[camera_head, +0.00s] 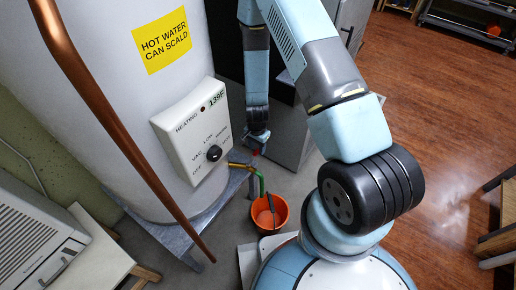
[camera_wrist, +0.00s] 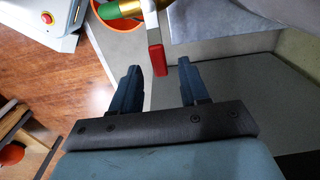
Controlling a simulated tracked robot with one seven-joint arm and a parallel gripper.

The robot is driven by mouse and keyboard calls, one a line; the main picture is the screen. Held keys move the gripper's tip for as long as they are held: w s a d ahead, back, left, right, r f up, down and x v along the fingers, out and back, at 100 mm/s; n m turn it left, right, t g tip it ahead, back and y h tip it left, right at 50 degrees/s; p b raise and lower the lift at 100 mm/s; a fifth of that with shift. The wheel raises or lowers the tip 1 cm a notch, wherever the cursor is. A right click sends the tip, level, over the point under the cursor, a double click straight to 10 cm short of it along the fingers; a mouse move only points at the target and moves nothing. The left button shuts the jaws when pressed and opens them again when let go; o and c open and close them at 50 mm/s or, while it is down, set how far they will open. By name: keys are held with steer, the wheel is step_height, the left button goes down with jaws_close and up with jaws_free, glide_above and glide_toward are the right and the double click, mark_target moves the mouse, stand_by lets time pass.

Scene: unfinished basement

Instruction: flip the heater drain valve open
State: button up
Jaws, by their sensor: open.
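The drain valve (camera_head: 240,165) is a brass fitting low on the white water heater (camera_head: 120,90), with a green hose below it. In the wrist view its lever has a pale metal shank and a red grip (camera_wrist: 156,59). The brass body (camera_wrist: 130,8) shows at the top edge of that view. My gripper (camera_head: 257,145) is just above and right of the valve in the head view. In the wrist view my gripper (camera_wrist: 159,67) is open, and the red grip's end appears between the two fingertips, with gaps on both sides. Whether it is at fingertip depth I cannot tell.
An orange bucket (camera_head: 269,214) stands on the floor under the green hose (camera_head: 261,184). A control box (camera_head: 192,130) with a black knob is on the heater above the valve. A copper pipe (camera_head: 110,120) slants down the front. A grey cabinet (camera_head: 300,120) stands behind my arm.

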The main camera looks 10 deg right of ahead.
steer(key=shift+f, duration=0.6)
jaws_close()
stand_by(0.3)
